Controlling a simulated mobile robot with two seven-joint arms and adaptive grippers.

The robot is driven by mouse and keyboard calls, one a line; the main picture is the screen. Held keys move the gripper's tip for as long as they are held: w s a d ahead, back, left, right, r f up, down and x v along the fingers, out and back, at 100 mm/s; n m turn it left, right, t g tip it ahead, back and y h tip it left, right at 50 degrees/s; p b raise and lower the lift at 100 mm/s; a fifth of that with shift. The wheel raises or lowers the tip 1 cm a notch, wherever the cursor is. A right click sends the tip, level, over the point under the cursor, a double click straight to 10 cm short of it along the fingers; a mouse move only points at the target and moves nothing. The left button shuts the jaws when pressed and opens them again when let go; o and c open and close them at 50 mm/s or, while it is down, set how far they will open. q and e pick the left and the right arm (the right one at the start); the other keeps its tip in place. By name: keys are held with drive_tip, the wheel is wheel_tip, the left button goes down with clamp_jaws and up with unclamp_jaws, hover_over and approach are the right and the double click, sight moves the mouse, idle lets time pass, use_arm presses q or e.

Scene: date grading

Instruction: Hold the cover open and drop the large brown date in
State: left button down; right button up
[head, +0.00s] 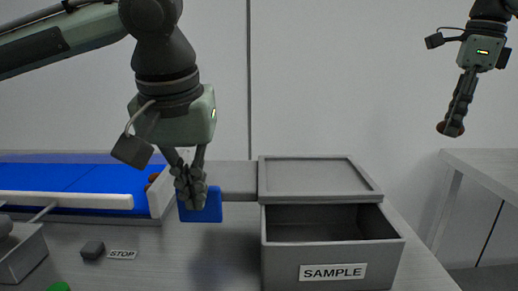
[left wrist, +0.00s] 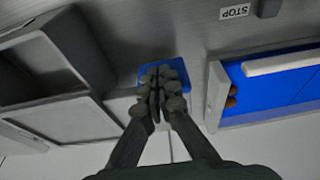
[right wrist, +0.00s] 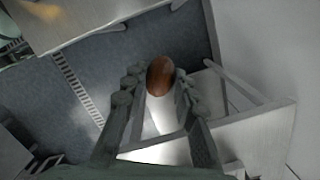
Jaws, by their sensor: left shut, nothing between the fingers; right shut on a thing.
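The grey box labelled SAMPLE (head: 333,273) stands on the table with its front part open and its inside empty where I can see. Its flat grey cover (head: 315,176) sits over the back part. A grey bar runs left from the cover to a blue plate (head: 206,207). My left gripper (head: 189,192) is shut and empty, its fingers right at the blue plate; this shows in the left wrist view (left wrist: 158,82) too. My right gripper (head: 452,126) is shut on the large brown date (right wrist: 160,76), high up at the far right, away from the box.
A blue conveyor (head: 70,178) with a white rail lies at the left, with small brown dates (head: 152,180) at its end. A dark block (head: 92,249) and a STOP label (head: 122,254) are on the table in front. Another grey table (head: 480,160) stands at the right, beyond a gap.

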use_arm(q)
drive_tip(key=shift+w, duration=1.45)
use_arm(e)
drive_tip(key=shift+a, duration=0.1)
drive_tip(key=s+a+r, duration=0.1)
drive_tip(key=s+a, duration=0.4)
drive_tip(key=a, duration=0.4)
drive_tip(key=s+a, duration=0.6)
drive_tip(key=a, duration=0.4)
drive_tip(key=s+a+r, duration=0.1)
drive_tip(key=s+a, duration=0.4)
drive_tip(key=a, duration=0.4)
wheel_tip(320, 180, down, 7)
drive_tip(key=shift+f, duration=0.1)
drive_tip(key=o, duration=0.9)
drive_tip(key=shift+o, duration=0.4)
